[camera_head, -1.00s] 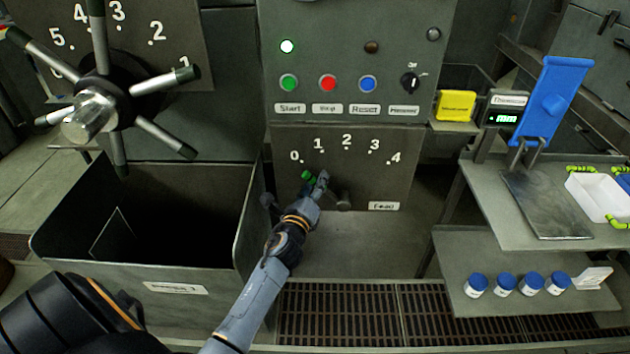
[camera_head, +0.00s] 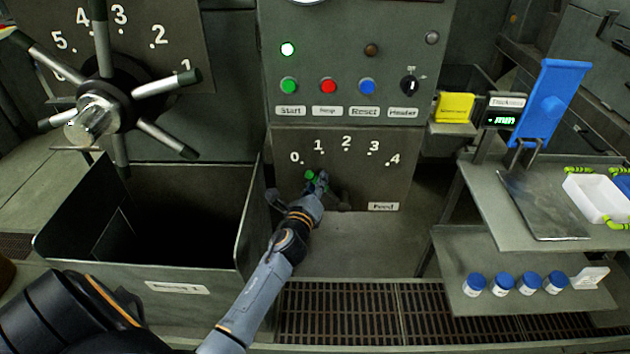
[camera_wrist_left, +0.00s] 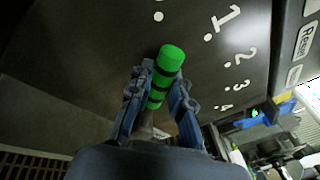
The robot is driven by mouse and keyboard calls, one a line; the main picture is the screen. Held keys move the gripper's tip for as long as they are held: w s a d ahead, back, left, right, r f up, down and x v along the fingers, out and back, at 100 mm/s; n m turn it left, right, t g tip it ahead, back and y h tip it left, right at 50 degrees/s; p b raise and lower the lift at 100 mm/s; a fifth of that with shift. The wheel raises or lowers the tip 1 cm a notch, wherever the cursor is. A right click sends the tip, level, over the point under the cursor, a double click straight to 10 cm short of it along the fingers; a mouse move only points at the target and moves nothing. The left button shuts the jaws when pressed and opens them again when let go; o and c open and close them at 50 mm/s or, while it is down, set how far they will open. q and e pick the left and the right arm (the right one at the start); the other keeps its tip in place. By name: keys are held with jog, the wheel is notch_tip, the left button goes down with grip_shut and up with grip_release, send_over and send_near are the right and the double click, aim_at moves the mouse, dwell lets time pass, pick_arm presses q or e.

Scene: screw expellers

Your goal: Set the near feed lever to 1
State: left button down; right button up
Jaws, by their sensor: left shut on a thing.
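The feed lever's green grip (camera_head: 309,175) shows in the head view just below the 0-to-4 dial (camera_head: 345,159), under the number 1. In the left wrist view the green grip (camera_wrist_left: 166,68) has dark bands and stands between my fingers. My left gripper (camera_head: 321,181) is shut on it, one finger on each side, as the left wrist view also shows (camera_wrist_left: 160,90). The lever's lower part is mostly hidden by my gripper. The number 1 (camera_wrist_left: 226,19) is near the grip's tip in the wrist view. My right gripper is not in view.
A panel with Start (camera_head: 289,85), Stop and Reset buttons is above the dial. A spoked handwheel (camera_head: 97,117) and an open bin (camera_head: 178,287) are at the left. Shelves (camera_head: 455,270) with several blue-capped jars are at the right. A floor grate (camera_head: 350,310) lies below.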

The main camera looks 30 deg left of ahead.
pick_arm(q)
jog(key=d+r+m+p, duration=0.1)
jog(key=p, duration=0.1)
jog(key=w+d+r+m+g+p, duration=0.1)
jog(key=shift+w+m+p, duration=0.1)
jog(key=shift+m+p, duration=0.2)
jog(key=shift+p, duration=0.05)
jog(key=shift+w+d+m+p, duration=0.15)
jog(key=shift+d+m+p, duration=0.1)
jog(key=shift+m+p, duration=0.05)
jog(key=shift+f, duration=0.15)
jog(key=c, duration=1.2)
grip_release()
jog(key=v, duration=1.2)
